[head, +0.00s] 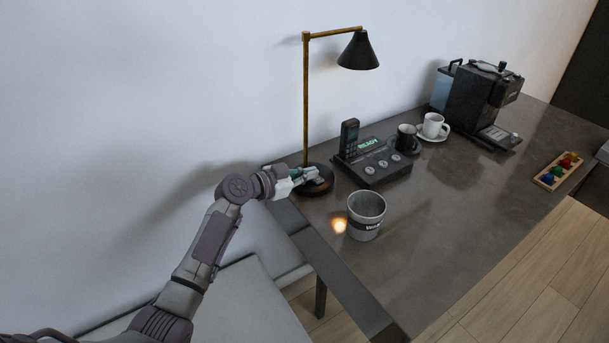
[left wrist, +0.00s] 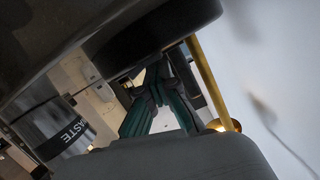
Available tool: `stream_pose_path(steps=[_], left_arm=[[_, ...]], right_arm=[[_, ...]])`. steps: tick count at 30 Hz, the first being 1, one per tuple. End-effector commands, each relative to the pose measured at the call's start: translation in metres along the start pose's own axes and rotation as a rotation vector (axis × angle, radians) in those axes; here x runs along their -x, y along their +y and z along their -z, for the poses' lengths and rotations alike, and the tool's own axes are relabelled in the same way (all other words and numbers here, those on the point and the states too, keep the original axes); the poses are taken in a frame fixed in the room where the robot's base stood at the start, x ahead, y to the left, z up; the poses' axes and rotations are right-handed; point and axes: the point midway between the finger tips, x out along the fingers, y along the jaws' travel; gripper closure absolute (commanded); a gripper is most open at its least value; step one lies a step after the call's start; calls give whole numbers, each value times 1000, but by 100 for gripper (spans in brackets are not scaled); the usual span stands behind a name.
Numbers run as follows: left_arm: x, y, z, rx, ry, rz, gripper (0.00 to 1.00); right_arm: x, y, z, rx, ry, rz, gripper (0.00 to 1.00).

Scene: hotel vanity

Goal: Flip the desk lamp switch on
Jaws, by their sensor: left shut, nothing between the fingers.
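The desk lamp stands at the left end of the desk, with a black cone shade (head: 358,52), a thin brass stem (head: 306,100) and a round dark base (head: 318,186). My left gripper (head: 316,174) is shut and empty at the lamp base, overlapping it in the head view. In the left wrist view its green-sided fingers (left wrist: 158,88) meet just below the dark round base (left wrist: 150,32), with the brass stem (left wrist: 206,80) beside them. Whether they touch the base is unclear. I cannot make out the switch. A warm glow shows near the stem in the wrist view. My right gripper is out of view.
A grey waste bin (head: 366,217) stands close to the right of my gripper, beside a warm bright spot. A phone console (head: 372,165) sits just behind. Cups (head: 433,125), a coffee machine (head: 482,97) and a small tray (head: 546,177) are farther right. The front desktop is clear.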

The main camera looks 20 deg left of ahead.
Motion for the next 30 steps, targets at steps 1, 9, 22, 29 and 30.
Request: stream_pose_path(steps=[1,9,22,29,30], left_arm=[[2,1,-3,1,-6,-2,100],[47,1,-4,-4,-7,-1,100],[116,0,-1,-1,-1,0,100],[120,0,0,0,1,0,100],[120,0,0,0,1,0,100]], right_arm=[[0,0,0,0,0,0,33],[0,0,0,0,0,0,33],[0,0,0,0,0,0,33],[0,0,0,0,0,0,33],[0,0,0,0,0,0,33]])
